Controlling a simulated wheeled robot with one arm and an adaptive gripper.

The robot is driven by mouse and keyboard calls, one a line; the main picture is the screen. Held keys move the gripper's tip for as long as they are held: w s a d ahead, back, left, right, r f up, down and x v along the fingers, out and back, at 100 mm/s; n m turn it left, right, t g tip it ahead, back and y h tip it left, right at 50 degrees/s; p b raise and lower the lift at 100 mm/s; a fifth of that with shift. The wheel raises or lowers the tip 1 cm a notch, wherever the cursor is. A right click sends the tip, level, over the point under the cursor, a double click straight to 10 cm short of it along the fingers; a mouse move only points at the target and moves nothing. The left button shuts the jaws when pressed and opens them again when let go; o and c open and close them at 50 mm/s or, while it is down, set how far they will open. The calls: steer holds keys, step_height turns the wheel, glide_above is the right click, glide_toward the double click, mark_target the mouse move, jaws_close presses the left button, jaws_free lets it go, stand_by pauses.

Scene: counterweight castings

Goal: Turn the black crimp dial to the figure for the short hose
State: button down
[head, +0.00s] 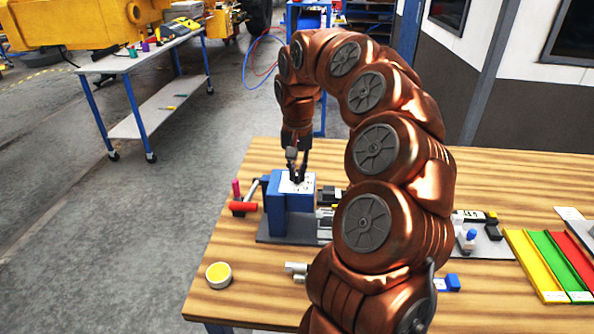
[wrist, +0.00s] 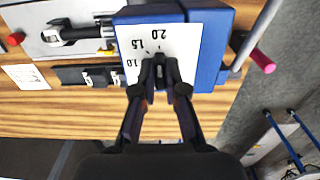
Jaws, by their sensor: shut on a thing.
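The black crimp dial (wrist: 160,62) sits on a white scale plate (wrist: 185,42) on top of the blue crimp machine (wrist: 208,50). The figures 1.0, 1.5 and 2.0 show on the plate. My gripper (wrist: 160,72) is over the plate from above, its two fingers closed on the dial's sides. The fingers hide much of the dial, and I cannot tell which figure it points to. In the head view my gripper (head: 298,178) reaches down onto the plate on top of the blue machine (head: 290,208); the dial is hardly visible there.
A red-handled lever (head: 243,207) sticks out left of the machine. Black hose pieces with white marks (wrist: 88,76) and a white printed card (wrist: 26,77) lie beside the machine. Coloured trays (head: 548,263) are at the right.

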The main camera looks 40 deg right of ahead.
steer(key=shift+n, duration=0.3)
steer(key=n+b, duration=0.2)
steer(key=n, duration=0.6)
steer(key=shift+b, duration=0.3)
stand_by(0.3)
steer(key=c, duration=1.2)
jaws_free()
steer(key=shift+r, duration=0.15)
